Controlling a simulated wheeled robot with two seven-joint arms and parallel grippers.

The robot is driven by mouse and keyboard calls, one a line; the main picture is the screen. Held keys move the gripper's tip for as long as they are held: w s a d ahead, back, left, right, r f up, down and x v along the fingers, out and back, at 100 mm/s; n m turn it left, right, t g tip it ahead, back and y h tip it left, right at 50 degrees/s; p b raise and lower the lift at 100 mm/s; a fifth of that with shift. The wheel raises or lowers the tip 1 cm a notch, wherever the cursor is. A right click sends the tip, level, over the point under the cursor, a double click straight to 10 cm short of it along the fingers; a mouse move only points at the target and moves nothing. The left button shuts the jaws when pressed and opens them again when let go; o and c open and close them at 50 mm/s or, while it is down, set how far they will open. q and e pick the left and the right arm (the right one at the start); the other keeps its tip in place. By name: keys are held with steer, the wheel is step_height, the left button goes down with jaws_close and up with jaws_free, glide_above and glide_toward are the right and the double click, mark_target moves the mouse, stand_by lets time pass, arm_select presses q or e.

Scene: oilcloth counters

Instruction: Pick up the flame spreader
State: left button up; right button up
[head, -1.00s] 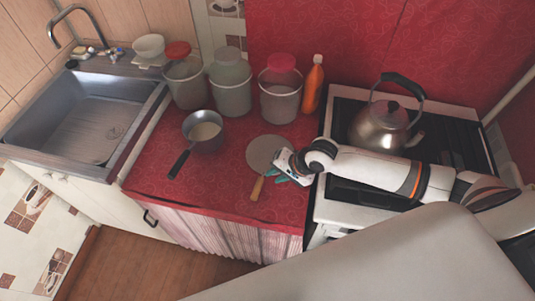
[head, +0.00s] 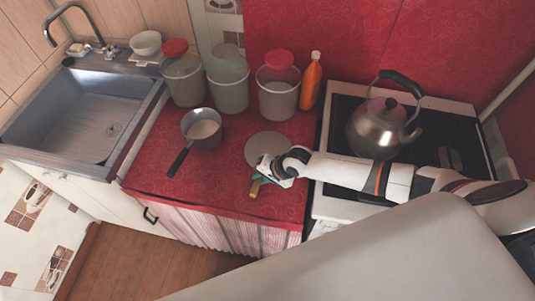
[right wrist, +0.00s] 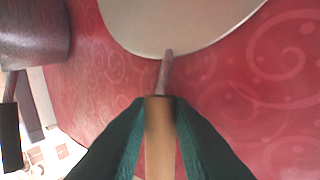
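The flame spreader is a flat round grey disc (head: 268,146) with a thin metal neck and a wooden handle, lying on the red counter. In the right wrist view its disc (right wrist: 170,22) is at the top and its handle (right wrist: 160,135) runs down the middle. My right gripper (head: 258,182) is at the handle. In the right wrist view its green fingers (right wrist: 160,105) sit close against both sides of the handle, shut on it. The disc appears to rest on the counter. My left gripper is not in view.
A saucepan (head: 203,130) stands left of the disc. Several lidded canisters, one of them (head: 278,92) nearest the disc, and an orange bottle (head: 311,82) line the back. A kettle (head: 378,128) is on the stove at right. The sink (head: 85,115) is at left.

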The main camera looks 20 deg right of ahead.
jaws_close()
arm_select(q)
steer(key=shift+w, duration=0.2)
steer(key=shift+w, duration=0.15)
arm_select(e)
steer(key=shift+r, duration=0.15)
